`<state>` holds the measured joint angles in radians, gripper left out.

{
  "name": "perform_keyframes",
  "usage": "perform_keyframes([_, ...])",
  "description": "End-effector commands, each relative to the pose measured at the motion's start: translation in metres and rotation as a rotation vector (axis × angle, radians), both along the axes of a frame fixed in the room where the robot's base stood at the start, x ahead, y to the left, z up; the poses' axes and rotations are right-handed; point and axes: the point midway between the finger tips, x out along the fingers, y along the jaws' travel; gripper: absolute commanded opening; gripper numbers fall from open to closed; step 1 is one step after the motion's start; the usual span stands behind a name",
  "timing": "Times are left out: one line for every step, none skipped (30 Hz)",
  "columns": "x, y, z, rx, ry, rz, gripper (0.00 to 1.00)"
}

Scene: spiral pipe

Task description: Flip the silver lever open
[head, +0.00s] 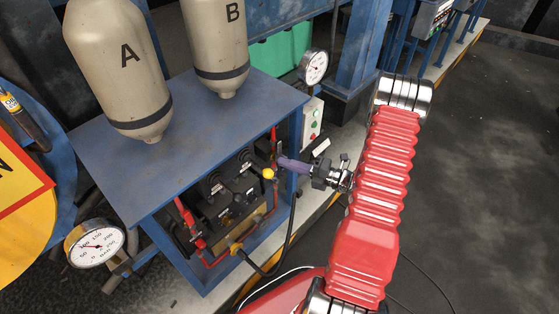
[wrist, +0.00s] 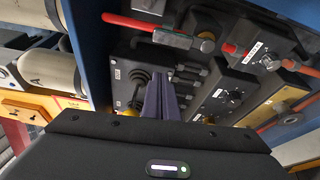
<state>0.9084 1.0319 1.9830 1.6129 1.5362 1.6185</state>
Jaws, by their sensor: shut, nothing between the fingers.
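My gripper (head: 280,161) reaches in from the right, at the right front of the blue-framed cabinet. Its purple fingers are together and empty. In the wrist view the shut fingers (wrist: 160,78) point at the dark valve panel (wrist: 125,72). A silver-grey bar (wrist: 172,39) at the end of a red rod, which may be the silver lever, lies above the fingertips in that view, apart from them in the picture. I cannot tell its exact position in the head view.
Tanks A (head: 118,75) and B (head: 216,45) stand over the blue cabinet top (head: 185,125). A blue post (head: 294,148) is close to the fingers. Gauges (head: 95,243) and (head: 313,66) flank the cabinet. A black cable (head: 290,235) hangs in front. The floor (head: 480,180) at right is clear.

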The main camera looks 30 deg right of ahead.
Motion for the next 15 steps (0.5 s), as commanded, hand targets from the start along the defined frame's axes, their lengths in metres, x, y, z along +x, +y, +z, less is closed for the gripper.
perform_keyframes([-0.007, -0.006, 0.0, 0.0, 0.0, -0.003, 0.0])
perform_keyframes([-0.01, -0.008, 0.0, 0.0, 0.0, -0.003, 0.0])
perform_keyframes([-0.015, -0.012, 0.0, 0.0, 0.0, -0.004, 0.0])
perform_keyframes([-0.019, -0.014, 0.0, 0.0, 0.0, -0.003, 0.0])
perform_keyframes([-0.022, -0.017, 0.0, 0.0, 0.0, -0.003, 0.0])
perform_keyframes([-0.027, -0.02, 0.0, 0.001, -0.001, -0.003, 0.0])
perform_keyframes([-0.03, -0.022, 0.0, 0.001, -0.001, -0.002, 0.0])
perform_keyframes([-0.033, -0.024, 0.0, 0.001, -0.001, -0.002, 0.0])
perform_keyframes([-0.036, -0.026, 0.0, 0.001, -0.001, -0.002, 0.0])
perform_keyframes([-0.038, -0.027, 0.0, 0.001, -0.001, -0.002, 0.0])
perform_keyframes([-0.04, -0.028, 0.0, 0.001, -0.001, -0.001, 0.0])
perform_keyframes([-0.042, -0.029, 0.0, 0.001, -0.001, 0.0, 0.0])
perform_keyframes([-0.043, -0.03, 0.0, 0.001, -0.001, 0.0, 0.0])
perform_keyframes([-0.043, -0.03, 0.0, 0.001, -0.001, 0.0, 0.0])
perform_keyframes([-0.044, -0.031, 0.0, 0.001, -0.001, 0.0, 0.0])
